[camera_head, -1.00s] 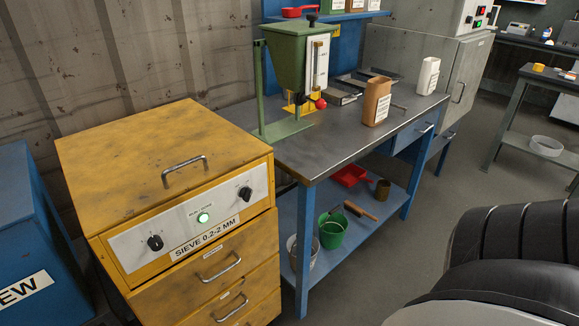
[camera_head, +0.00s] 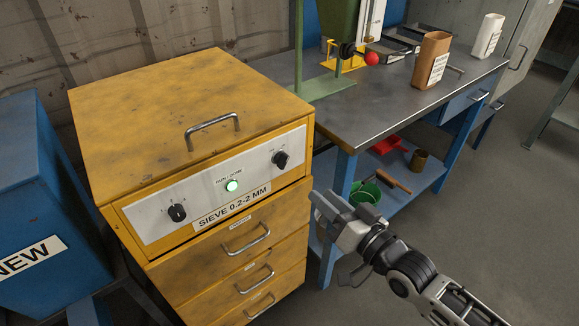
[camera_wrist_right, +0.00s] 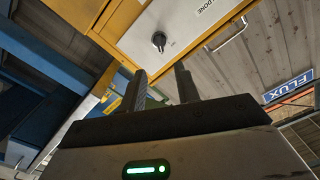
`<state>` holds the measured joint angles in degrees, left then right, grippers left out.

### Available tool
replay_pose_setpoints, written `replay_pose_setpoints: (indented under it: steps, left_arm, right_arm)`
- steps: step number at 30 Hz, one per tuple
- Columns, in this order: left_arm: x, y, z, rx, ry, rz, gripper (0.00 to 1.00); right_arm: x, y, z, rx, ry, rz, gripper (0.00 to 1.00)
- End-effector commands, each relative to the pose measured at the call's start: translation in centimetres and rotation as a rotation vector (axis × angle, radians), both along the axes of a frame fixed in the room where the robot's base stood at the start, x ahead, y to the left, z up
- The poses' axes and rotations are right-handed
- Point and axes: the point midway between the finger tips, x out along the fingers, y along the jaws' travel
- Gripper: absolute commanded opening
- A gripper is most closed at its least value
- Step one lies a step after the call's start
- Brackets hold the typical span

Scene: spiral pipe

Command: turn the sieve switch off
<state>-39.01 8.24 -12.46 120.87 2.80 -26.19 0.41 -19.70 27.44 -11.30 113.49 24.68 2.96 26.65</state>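The yellow sieve cabinet (camera_head: 200,120) stands at left, with a label reading "SIEVE 0.2-2 MM" (camera_head: 231,207). Its pale front panel carries a left black knob (camera_head: 177,212), a lit green lamp (camera_head: 232,186) under small "RUN / DONE" lettering, and a right black knob (camera_head: 280,159). My right gripper (camera_head: 320,212) is in front of and below the right knob, apart from the cabinet. In the right wrist view, the right gripper's two fingers (camera_wrist_right: 161,72) are spread and empty, with one knob (camera_wrist_right: 158,40) beyond them. My left gripper is not seen.
A metal lid handle (camera_head: 213,128) and drawer handles (camera_head: 247,240) stick out of the cabinet. A steel-topped blue bench (camera_head: 385,108) stands close to its right, holding a green hopper stand (camera_head: 325,84) and containers. A blue box (camera_head: 40,190) is at left.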

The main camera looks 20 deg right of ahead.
Motion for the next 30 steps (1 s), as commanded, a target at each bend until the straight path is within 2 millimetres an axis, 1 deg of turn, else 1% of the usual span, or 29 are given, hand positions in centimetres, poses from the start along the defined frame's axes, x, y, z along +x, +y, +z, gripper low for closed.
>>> replay_pose_setpoints:
  steps: [1,9,15,21,30]
  left_arm:
    - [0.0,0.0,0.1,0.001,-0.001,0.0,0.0]
    - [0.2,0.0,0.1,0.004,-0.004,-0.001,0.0]
    - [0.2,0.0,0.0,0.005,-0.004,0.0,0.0]
    - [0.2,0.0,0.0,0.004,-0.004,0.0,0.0]
    - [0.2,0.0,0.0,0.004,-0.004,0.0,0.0]
  right_arm:
    - [1.2,0.4,0.2,0.001,-0.005,-0.001,0.32]
    - [6.8,2.5,0.1,-0.002,-0.002,0.0,0.32]
    - [10.0,3.7,0.0,-0.004,0.0,0.0,0.32]
    - [11.5,4.3,-0.1,-0.005,0.002,0.001,0.32]
    - [11.7,4.3,-0.1,-0.005,0.002,0.001,0.32]
